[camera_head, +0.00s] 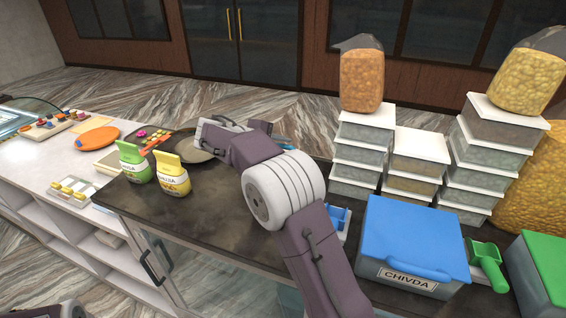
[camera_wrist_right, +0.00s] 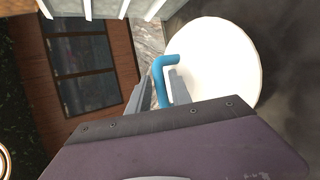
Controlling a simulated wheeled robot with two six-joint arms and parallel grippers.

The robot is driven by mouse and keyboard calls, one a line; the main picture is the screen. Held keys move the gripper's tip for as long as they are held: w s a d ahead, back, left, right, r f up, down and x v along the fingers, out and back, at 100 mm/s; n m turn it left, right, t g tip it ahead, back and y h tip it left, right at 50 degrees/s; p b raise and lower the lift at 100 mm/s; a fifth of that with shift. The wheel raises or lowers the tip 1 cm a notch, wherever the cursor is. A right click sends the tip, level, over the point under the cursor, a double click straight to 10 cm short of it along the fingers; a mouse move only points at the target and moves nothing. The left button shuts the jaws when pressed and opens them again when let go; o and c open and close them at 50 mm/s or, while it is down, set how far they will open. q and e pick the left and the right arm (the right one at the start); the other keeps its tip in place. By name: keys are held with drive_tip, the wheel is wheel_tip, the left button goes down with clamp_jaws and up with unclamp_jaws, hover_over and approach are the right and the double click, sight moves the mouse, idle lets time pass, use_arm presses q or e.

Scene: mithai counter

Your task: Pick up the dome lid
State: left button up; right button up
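The dome lid (camera_wrist_right: 218,62) shows in the right wrist view as a pale round disc with a bent blue handle (camera_wrist_right: 159,72). My right gripper (camera_wrist_right: 162,84) has its two fingers close on either side of this handle, with hardly any gap, so it looks shut on it. I cannot tell whether the lid is resting or lifted. In the head view my right arm reaches over the dark counter (camera_head: 225,215); its fingers and most of the lid are hidden. A bit of blue shows beyond the arm. My left gripper is not in view.
A green-labelled pouch (camera_head: 134,165) and a yellow-labelled pouch (camera_head: 172,178) stand left of my arm, near a round pan (camera_head: 190,152). Stacked containers (camera_head: 360,150), a blue CHIVDA box (camera_head: 410,235) and a green scoop (camera_head: 487,262) stand to the right.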

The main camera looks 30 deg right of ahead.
drive_tip(key=shift+a, duration=0.2)
clamp_jaws()
idle(1.1)
